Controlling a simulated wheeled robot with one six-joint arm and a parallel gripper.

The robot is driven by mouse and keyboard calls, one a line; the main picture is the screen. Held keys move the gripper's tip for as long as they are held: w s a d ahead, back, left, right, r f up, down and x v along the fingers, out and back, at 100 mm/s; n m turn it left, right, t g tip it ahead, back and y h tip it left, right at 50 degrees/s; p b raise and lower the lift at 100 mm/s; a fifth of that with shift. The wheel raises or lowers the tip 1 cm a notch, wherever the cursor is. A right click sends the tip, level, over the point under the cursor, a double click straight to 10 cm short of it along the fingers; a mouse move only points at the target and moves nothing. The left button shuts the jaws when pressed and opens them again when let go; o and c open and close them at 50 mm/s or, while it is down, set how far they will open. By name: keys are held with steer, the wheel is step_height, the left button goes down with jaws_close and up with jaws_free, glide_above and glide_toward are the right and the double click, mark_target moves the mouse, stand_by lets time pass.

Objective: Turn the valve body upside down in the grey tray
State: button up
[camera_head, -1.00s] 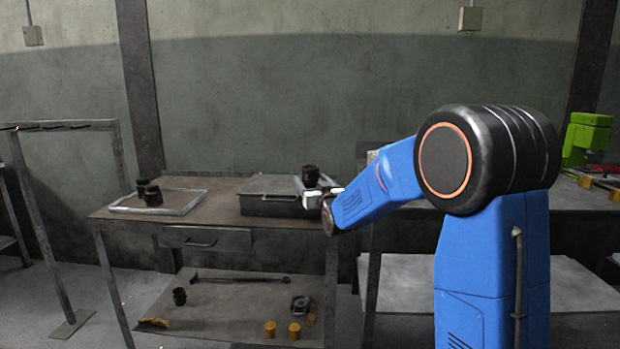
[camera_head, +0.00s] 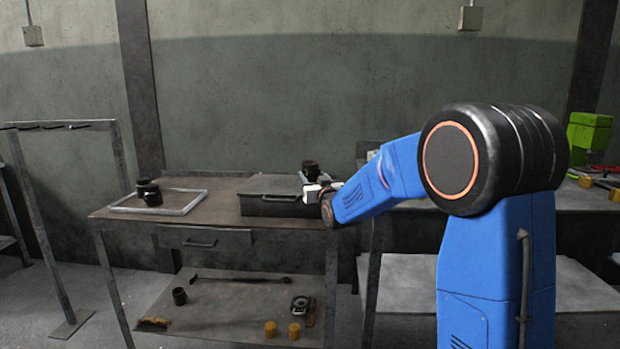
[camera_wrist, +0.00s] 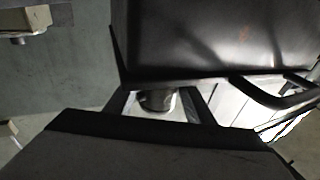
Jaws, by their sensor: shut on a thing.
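My gripper (camera_head: 316,191) is at the right end of the workbench, beside the dark metal box. It is shut on a dark, short cylindrical part, which I take as the valve body (camera_head: 310,168); it stands up just behind the pale fingers. In the wrist view, a dark round part (camera_wrist: 157,100) shows between the finger edges, against a light surface. Its underside and which end is up cannot be told. A light grey-rimmed tray (camera_head: 183,210) lies at the bench's left, with dark cylindrical parts (camera_head: 149,192) in it. A pale edge shows beside the valve body, mostly hidden.
The dark lidded box (camera_head: 275,206) stands close left of my gripper; its handle (camera_wrist: 275,98) shows in the wrist view. Bare bench top lies between box and tray. The lower shelf (camera_head: 230,312) holds a black cup, yellow cylinders and a bar. A green machine (camera_head: 588,134) stands far right.

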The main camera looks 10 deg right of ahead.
mark_target(312, 177)
steer(key=shift+r, duration=3.25)
step_height(312, 177, up, 9)
steer(key=m+h, duration=0.1)
steer(key=m, duration=0.9)
steer(key=shift+h, duration=0.4)
